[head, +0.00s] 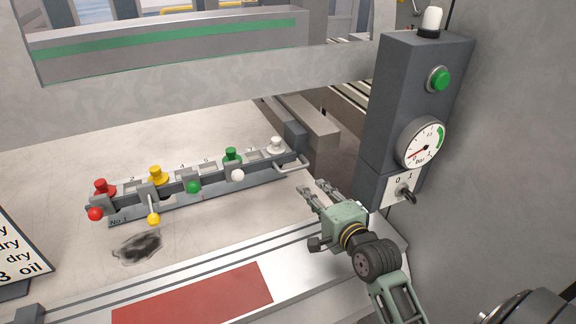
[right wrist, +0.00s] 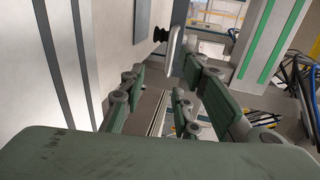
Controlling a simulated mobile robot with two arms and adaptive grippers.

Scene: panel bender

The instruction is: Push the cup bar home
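The cup bar (head: 215,179) is a dark bar with a row of red, yellow, green and white cups and coloured ball levers, lying on a pale metal surface. A bare metal loop handle (head: 294,166) sticks out at its right end. My right gripper (head: 325,188) is open and empty, just right of and in front of the handle, apart from it. In the right wrist view the handle (right wrist: 175,52) stands ahead, near the gap between the spread fingers. My left gripper is not in view.
A dark control post (head: 412,100) with a green button, a pressure gauge (head: 423,143) and a 0/1 switch (head: 405,194) rises right of my right gripper. A dark oily patch (head: 138,246) lies before the bar. A red strip (head: 195,297) lies nearer. A sign (head: 18,252) stands at left.

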